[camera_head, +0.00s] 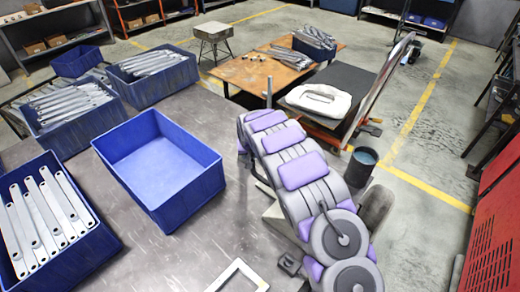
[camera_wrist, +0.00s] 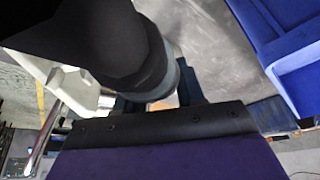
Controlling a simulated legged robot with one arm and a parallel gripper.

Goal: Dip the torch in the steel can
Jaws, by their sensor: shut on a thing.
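A dark, open-topped can (camera_head: 359,170), which I take to be the steel can, stands on the floor just right of my arm. Its inside looks bluish. In the wrist view, a thick black cylinder (camera_wrist: 105,45), which looks like the torch, fills the upper left and narrows toward my gripper (camera_wrist: 160,101). My gripper is shut on it. Its exact grip is dark and partly hidden. In the head view, my own arm hides the gripper, and I cannot make out the torch there. No contact between torch and can is visible.
An empty blue bin (camera_head: 160,165) stands on the grey table (camera_head: 150,255) left of my arm. Bins of metal brackets, including one blue bin (camera_head: 85,255), stand farther left. A rusty table (camera_head: 255,75) and a cart (camera_head: 350,85) stand behind.

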